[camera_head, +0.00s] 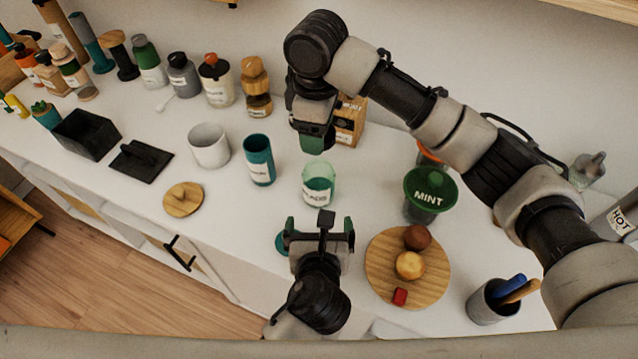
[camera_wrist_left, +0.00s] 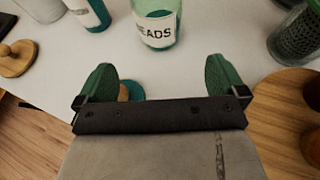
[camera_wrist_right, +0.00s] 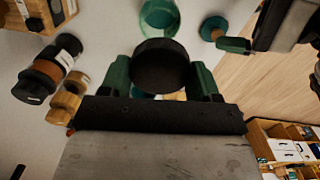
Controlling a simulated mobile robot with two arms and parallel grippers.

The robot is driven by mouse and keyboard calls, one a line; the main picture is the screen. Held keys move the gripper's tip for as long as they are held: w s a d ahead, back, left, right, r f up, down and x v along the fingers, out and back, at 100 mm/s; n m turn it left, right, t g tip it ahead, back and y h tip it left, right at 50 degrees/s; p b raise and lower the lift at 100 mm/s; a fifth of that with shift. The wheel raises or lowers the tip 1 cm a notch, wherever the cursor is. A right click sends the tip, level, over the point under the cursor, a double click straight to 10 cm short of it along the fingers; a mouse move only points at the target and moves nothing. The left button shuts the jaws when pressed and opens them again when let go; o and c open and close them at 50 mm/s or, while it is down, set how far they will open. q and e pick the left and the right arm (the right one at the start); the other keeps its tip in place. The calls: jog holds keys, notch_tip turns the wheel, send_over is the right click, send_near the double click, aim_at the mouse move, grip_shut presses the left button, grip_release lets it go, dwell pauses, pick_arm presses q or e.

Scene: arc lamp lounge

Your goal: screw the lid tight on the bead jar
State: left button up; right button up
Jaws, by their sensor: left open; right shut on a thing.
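The bead jar (camera_head: 318,190) is pale green glass with a white label and stands upright on the white counter; its open top shows no lid. It also shows in the left wrist view (camera_wrist_left: 158,30). My right gripper (camera_head: 314,142) points down above and behind the jar, shut on a dark round lid (camera_wrist_right: 160,66) that shows in the right wrist view. The lid is apart from the jar (camera_wrist_right: 160,14). My left gripper (camera_head: 320,230) is open and empty, low in front of the jar, its fingers pointing toward it without touching.
A teal stopper (camera_head: 281,241) lies close beside my left gripper. A teal cup (camera_head: 258,160) stands left of the jar. On the right are the mint jar (camera_head: 430,190) and a round wooden board (camera_head: 380,275) with small items. A wooden box (camera_head: 351,120) is behind my right gripper.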

pick_arm(q)
jog(key=x, duration=1.2)
jog(key=shift+w+f, duration=0.1)
jog(key=shift+c, duration=0.3)
jog(key=c, duration=1.3)
pick_arm(e)
send_near(319, 183)
jog(key=shift+w+a+f, duration=0.15)
jog(key=shift+w+f, duration=1.25)
jog(key=shift+f, duration=0.1)
jog(key=shift+s+f, duration=0.1)
jog(key=shift+f, duration=0.75)
